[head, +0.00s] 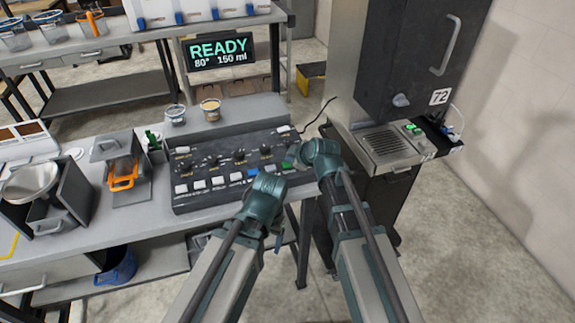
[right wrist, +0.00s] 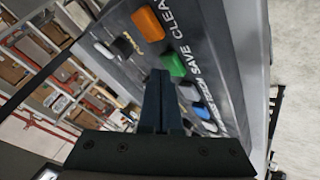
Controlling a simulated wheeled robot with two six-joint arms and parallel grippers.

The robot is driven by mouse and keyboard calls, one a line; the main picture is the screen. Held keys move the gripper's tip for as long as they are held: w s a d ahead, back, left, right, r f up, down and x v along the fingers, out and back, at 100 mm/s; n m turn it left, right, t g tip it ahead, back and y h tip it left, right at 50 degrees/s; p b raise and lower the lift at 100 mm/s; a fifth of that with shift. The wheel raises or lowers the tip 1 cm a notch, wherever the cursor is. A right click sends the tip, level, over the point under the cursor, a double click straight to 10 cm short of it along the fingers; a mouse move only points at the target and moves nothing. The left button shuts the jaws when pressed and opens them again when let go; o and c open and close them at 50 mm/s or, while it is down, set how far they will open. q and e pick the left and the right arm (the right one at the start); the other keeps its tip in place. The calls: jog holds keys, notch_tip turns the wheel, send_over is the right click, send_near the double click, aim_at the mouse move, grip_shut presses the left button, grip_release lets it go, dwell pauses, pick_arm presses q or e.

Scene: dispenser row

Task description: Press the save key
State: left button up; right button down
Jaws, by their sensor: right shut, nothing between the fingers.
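In the head view my right gripper (head: 296,157) covers the panel's right end. My left gripper (head: 268,183) is at the panel's front edge, fingers unclear.
A screen (head: 219,51) reads READY, 80°, 150 ml. Two small cups (head: 210,110) stand on the panel's back ledge. A dark dispenser (head: 410,60) stands to the right. A holder with an orange handle (head: 124,178) is left of the panel.

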jog(key=shift+f+b, duration=0.45)
jog(key=shift+b, duration=0.05)
dwell(0.6)
jog(key=shift+r, duration=0.15)
jog(key=shift+r+p, duration=0.8)
jog(key=shift+p, duration=0.15)
notch_tip(320, 180, up, 5)
jog(key=p, duration=0.5)
jog(key=shift+f, duration=0.1)
